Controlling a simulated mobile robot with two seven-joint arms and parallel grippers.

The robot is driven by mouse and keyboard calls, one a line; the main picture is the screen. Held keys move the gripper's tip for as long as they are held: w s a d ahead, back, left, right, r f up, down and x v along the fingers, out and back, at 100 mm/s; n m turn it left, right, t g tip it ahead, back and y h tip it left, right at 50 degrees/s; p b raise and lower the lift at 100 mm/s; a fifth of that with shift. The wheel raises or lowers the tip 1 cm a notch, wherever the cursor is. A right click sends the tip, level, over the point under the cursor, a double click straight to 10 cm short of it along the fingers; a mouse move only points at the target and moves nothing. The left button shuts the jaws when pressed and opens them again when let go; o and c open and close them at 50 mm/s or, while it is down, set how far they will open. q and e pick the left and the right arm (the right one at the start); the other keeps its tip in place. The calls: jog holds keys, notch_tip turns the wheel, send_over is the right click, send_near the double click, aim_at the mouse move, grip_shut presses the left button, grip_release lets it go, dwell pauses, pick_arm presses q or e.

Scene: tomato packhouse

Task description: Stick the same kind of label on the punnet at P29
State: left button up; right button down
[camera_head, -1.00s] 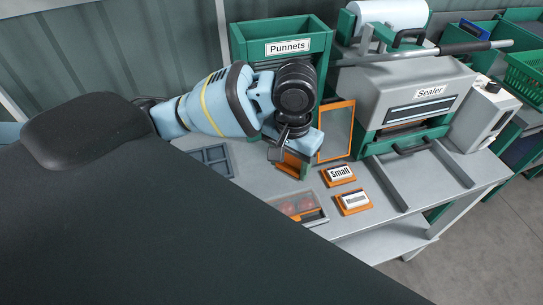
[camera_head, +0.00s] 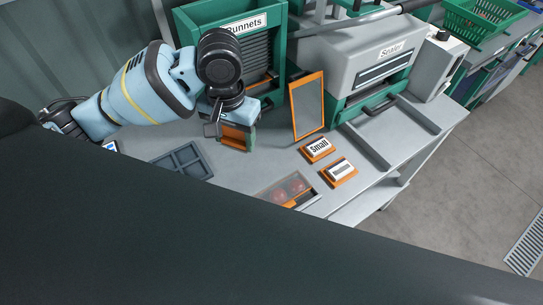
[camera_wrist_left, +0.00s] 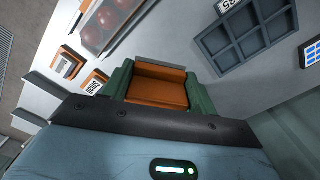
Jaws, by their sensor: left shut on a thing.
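My left gripper (camera_head: 236,137) is in front of the Punnets bin and above the table. It is shut on an orange piece (camera_wrist_left: 157,88) between green sides; whether the green belongs to the piece or to the fingers I cannot tell. A clear punnet (camera_head: 275,189) with red tomatoes lies to the right of and nearer than the gripper, apart from it. An orange strip shows at its front edge, and it also shows in the wrist view (camera_wrist_left: 103,24). Two orange label blocks stand beyond it: one marked "Small" (camera_head: 317,150), one with barcode-like lines (camera_head: 340,172). No P29 marking is readable. My right gripper is not in view.
A grey compartment tray (camera_head: 182,160) lies left of the gripper. The green Punnets bin (camera_head: 193,18) stands behind. An orange-framed panel (camera_head: 308,105) and the sealer (camera_head: 370,65) stand to the right. My own dark body hides the near table.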

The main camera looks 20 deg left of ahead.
pick_arm(q)
jog(key=shift+d+m, duration=0.4)
jog(key=shift+m, duration=0.2)
jog(key=s+d+f+m, duration=0.1)
jog(key=d+m, duration=0.3)
jog(key=m, duration=0.8)
jog(key=d+f+m+b, duration=0.1)
jog(key=d+m, duration=0.4)
jog(key=m, duration=0.6)
jog(key=shift+s+m, duration=0.35)
jog(key=shift+m, duration=0.05)
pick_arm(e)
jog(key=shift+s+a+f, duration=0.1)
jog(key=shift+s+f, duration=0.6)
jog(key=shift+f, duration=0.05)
pick_arm(q)
jog(key=shift+d+f, duration=0.1)
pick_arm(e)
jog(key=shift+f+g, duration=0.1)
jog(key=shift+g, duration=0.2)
